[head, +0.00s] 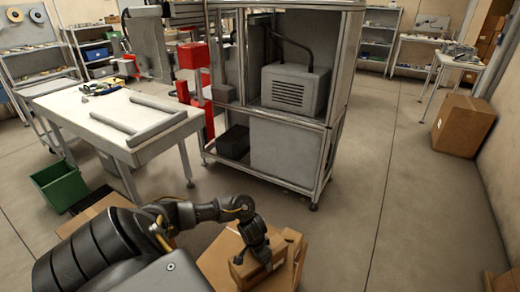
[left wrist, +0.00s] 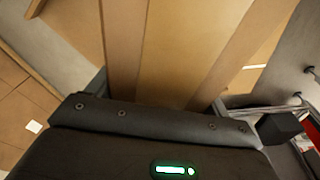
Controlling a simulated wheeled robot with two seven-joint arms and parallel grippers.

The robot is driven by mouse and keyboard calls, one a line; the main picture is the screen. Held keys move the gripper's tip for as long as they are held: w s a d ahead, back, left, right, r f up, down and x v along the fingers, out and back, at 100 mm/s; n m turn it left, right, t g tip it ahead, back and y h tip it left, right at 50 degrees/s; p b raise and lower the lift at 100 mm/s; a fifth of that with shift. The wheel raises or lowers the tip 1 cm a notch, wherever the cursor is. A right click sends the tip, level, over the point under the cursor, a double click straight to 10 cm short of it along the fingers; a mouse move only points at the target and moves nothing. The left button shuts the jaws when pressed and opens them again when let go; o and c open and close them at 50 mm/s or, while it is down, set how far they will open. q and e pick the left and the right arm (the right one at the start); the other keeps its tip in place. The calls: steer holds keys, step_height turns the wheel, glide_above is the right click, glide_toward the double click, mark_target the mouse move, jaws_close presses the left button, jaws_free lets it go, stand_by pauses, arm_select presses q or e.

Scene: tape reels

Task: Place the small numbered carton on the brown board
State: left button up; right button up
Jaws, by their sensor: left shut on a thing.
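A small brown carton (head: 246,271) is at the bottom centre of the head view. My left gripper (head: 262,254) comes down on it from above and is shut on it. In the left wrist view the carton (left wrist: 190,50) fills the top middle between the fingers. No number is legible on it. A flat brown surface (head: 215,262) shows below and left of the carton; I cannot tell if it is the brown board or a box top, nor whether the carton touches it. My right gripper is not in view.
Another brown box (head: 292,243) stands close behind and right of the carton. A white table (head: 75,107) with a grey frame and a green bin (head: 60,184) are at left. A metal rack (head: 322,150) stands ahead. The floor at right is clear up to a large box (head: 462,125).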

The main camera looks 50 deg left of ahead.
arm_select(q)
steer(key=o, duration=1.3)
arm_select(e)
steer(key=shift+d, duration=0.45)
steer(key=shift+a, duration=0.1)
arm_select(q)
steer(key=shift+r, duration=0.2)
steer(key=r+p, duration=0.1)
steer(key=r, duration=0.2)
steer(key=s+r+p, duration=0.1)
steer(key=r, duration=0.3)
steer(key=r+p, duration=0.2)
steer(key=r, duration=0.1)
steer(key=shift+s+r, duration=0.25)
steer(key=shift+s, duration=0.05)
steer(key=shift+s+r, duration=0.1)
steer(key=shift+r, duration=0.45)
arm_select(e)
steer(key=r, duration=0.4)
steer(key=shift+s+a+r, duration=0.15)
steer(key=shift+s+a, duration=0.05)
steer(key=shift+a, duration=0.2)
arm_select(q)
steer(key=shift+d+f, duration=0.1)
